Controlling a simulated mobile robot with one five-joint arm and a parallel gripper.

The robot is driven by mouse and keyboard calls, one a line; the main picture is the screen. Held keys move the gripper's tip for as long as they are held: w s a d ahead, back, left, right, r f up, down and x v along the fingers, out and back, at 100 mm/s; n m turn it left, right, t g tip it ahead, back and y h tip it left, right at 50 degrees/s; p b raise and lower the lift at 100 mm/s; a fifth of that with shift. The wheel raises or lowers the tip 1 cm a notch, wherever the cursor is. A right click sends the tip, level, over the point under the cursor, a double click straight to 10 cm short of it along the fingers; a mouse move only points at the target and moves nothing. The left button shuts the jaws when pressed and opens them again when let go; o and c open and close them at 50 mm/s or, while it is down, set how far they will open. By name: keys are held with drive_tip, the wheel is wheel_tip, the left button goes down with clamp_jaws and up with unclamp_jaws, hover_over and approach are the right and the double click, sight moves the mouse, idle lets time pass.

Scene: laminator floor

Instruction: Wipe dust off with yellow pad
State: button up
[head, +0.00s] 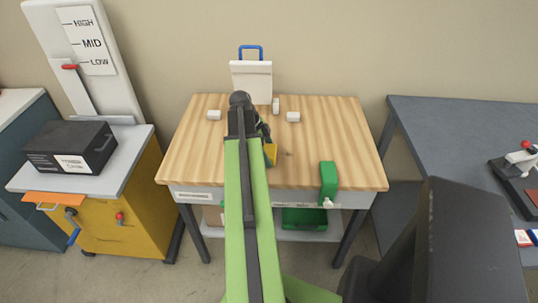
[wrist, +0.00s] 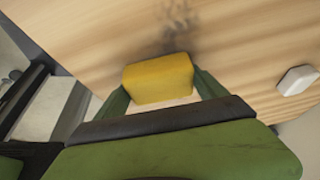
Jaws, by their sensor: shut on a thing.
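In the wrist view my gripper (wrist: 160,92) is shut on the yellow pad (wrist: 158,77), with one green finger on each side of it. The pad is over the wooden table top (wrist: 80,25); I cannot tell whether it touches the wood. A dark grey smudge of dust (wrist: 178,25) lies on the wood just beyond the pad. In the head view the pad (head: 270,154) shows partly beside my arm, over the middle of the wooden table (head: 340,150). My arm hides part of the table there, and the dust shows only faintly.
White blocks (head: 293,117) stand toward the back of the table, near a white panel with a blue handle (head: 251,80). A yellow cabinet (head: 130,215) is left; a grey table (head: 450,140) is right. The right table top is mostly clear.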

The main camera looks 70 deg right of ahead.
drive_tip(key=shift+w+d, duration=0.4)
drive_tip(key=shift+d, duration=0.6)
drive_tip(key=shift+w+d, duration=0.35)
drive_tip(key=shift+d, duration=0.6)
drive_tip(key=shift+w+d, duration=0.4)
drive_tip(key=shift+d, duration=0.6)
drive_tip(key=shift+w+a+f, duration=0.1)
drive_tip(key=shift+w+a, duration=0.2)
drive_tip(key=shift+w, duration=0.35)
drive_tip(key=shift+w+a, duration=0.3)
drive_tip(key=shift+w, duration=0.3)
drive_tip(key=shift+s+a, duration=0.5)
drive_tip(key=shift+a, duration=0.65)
drive_tip(key=shift+s+a, duration=0.45)
drive_tip(key=shift+a, duration=0.75)
drive_tip(key=shift+s+a, duration=0.5)
drive_tip(key=shift+a, duration=0.65)
drive_tip(key=shift+w+a, duration=0.25)
drive_tip(key=shift+w, duration=0.45)
drive_tip(key=shift+w+a, duration=0.2)
drive_tip(key=shift+w, duration=0.45)
drive_tip(key=shift+w+d, duration=0.35)
drive_tip(key=shift+d, duration=0.55)
drive_tip(key=shift+w+d, duration=0.35)
drive_tip(key=shift+d, duration=0.55)
drive_tip(key=shift+d, duration=0.1)
drive_tip(key=shift+w+d, duration=0.35)
drive_tip(key=shift+d, duration=0.5)
drive_tip(key=shift+w+d, duration=0.3)
drive_tip(key=shift+d, duration=0.5)
